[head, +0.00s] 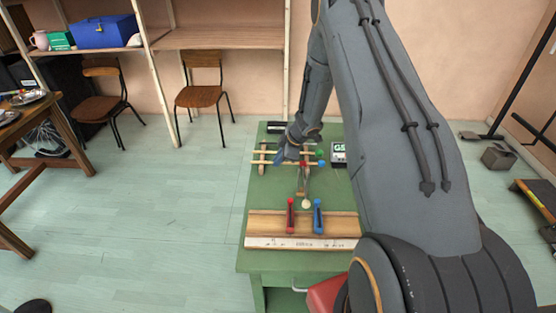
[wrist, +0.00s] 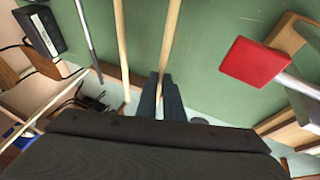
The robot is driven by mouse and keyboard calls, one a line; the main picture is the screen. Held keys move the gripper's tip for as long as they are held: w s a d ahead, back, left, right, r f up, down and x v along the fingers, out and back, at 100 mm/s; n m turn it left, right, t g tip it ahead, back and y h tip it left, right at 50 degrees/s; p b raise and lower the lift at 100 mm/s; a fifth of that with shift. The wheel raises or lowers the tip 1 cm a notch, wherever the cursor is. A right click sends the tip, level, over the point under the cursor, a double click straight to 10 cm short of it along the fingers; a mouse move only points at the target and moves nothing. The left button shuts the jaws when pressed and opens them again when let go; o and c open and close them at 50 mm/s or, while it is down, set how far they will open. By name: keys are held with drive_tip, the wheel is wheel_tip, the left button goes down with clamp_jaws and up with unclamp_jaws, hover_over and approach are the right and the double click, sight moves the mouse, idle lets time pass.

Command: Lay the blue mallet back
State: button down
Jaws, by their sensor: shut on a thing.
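The blue mallet has its blue head (head: 321,164) at the right end of a thin wooden stick, in the head view. My gripper (head: 281,157) is over the left part of the sticks, above the green table (head: 258,200). In the wrist view my gripper's fingers (wrist: 160,92) are shut on the nearer stick (wrist: 171,35), whose head is out of that view. I cannot tell whether this stick touches the wooden rails (head: 263,158) under it. A green-headed mallet (head: 320,153) lies just beyond, and its stick (wrist: 122,45) runs beside the held one.
A red block (wrist: 254,62) is close to my gripper on the right in the wrist view. A wooden board (head: 270,222) with a red piece (head: 291,214) and a blue piece (head: 318,215) lies at the near edge.

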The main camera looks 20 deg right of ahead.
drive_tip(key=c, duration=1.8)
unclamp_jaws()
drive_tip(key=shift+r, duration=0.1)
drive_tip(key=shift+b+v, duration=0.85)
drive_tip(key=shift+v, duration=3)
